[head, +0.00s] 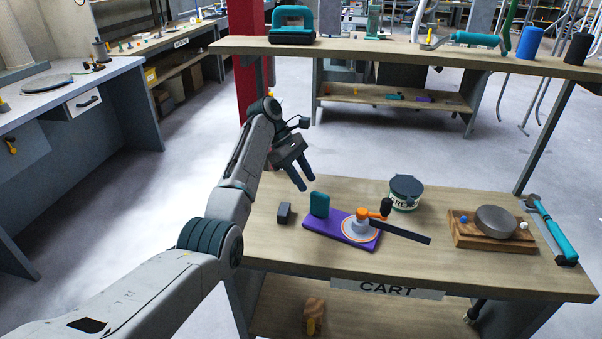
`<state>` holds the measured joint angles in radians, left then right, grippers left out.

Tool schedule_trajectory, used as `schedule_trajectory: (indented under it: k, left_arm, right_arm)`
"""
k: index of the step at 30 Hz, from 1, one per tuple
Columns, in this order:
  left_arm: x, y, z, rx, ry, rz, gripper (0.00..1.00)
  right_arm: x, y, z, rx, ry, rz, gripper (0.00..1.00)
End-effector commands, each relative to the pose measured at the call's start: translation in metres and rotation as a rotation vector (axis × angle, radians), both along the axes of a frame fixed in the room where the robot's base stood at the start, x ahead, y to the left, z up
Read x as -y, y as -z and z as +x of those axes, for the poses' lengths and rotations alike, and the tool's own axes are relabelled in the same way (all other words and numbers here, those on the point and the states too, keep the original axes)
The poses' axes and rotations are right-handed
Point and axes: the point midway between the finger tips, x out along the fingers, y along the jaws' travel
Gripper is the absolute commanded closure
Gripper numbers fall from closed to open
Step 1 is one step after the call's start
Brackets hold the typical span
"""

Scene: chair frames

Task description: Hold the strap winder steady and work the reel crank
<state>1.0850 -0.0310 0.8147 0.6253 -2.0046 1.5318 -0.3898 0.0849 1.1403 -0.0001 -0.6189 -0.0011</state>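The strap winder (322,220) has a flat purple base lying on the wooden cart top. A teal upright block (319,204) stands at its left end. A round white and orange reel (360,228) sits at its right end. An orange crank with a black upright knob (385,207) is on top of the reel. A dark flat strap (404,233) runs out to the right. My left gripper (301,186) is above and left of the teal block, fingers pointing down and apart, with nothing seen between them. My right gripper is not in view.
A grease tub (405,193) stands behind the winder. A small dark block (284,213) lies left of it. A wooden tray (468,237) with a grey disc and a teal-handled tool (557,237) are at the right. A shelf (400,52) crosses behind the cart.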

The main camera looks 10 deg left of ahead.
Motion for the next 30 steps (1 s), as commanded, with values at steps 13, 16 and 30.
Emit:
schedule_trajectory:
  k: [13,16,30]
  left_arm:
    - [0.031,0.047,-0.010,0.002,0.001,-0.001,0.64]
    - [0.035,0.053,-0.011,0.003,0.001,0.000,0.64]
    - [0.037,0.055,-0.011,0.006,0.001,-0.001,1.00]
  right_arm:
    - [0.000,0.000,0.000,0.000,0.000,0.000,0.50]
    - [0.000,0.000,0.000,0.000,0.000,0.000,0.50]
    - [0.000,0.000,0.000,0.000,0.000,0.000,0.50]
